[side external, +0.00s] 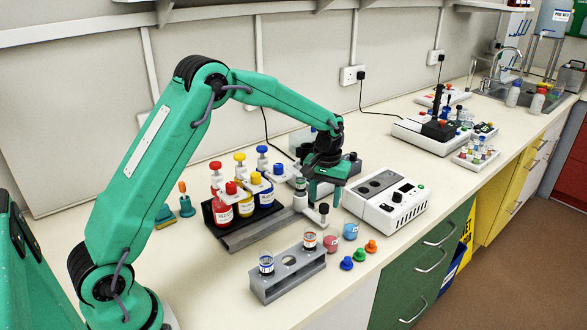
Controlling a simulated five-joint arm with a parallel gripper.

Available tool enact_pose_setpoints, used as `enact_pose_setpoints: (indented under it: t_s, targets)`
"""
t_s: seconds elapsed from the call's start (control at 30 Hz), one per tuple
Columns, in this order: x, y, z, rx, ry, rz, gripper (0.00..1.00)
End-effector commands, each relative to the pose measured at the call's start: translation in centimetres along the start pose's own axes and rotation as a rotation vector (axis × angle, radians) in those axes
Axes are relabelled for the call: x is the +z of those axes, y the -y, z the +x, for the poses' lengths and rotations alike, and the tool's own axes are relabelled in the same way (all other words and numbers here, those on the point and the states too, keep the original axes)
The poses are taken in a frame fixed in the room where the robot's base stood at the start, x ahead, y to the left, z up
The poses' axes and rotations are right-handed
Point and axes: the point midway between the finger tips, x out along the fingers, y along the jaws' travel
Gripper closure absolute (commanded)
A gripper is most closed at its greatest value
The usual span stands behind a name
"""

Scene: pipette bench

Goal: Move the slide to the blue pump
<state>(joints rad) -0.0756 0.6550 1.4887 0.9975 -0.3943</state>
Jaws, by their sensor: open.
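Three pump bottles stand in a black holder: the red pump (224,207), the yellow pump (244,202) and the blue pump (263,192), which is the rightmost. A grey rail (252,235) runs in front of them. The slide (301,204) appears to be the small grey carriage near the rail's right end, to the right of the blue bottle. A small dark-topped vial stands on it, and a dark-tipped knob (323,209) stands at its front right. My gripper (323,200) is open, pointing down just over the knob; whether the fingers straddle it is hard to tell.
A white device (385,206) stands close right of my gripper. A grey rack (289,274) with two vials stands in front of the rail. Red (330,244) and blue (350,231) cups and small coloured caps lie nearby. Free bench lies left of the rail.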

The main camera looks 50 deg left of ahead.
Motion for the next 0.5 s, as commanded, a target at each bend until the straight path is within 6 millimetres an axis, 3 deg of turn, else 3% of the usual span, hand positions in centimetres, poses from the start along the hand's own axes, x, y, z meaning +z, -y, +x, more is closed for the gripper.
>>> enact_pose_setpoints:
  t_s: [0.2,0.5]
  targets:
    - [0.0,0.0,1.9,-0.001,0.002,0.0,0.53]
    - [0.0,0.0,2.3,0.0,0.001,0.0,0.53]
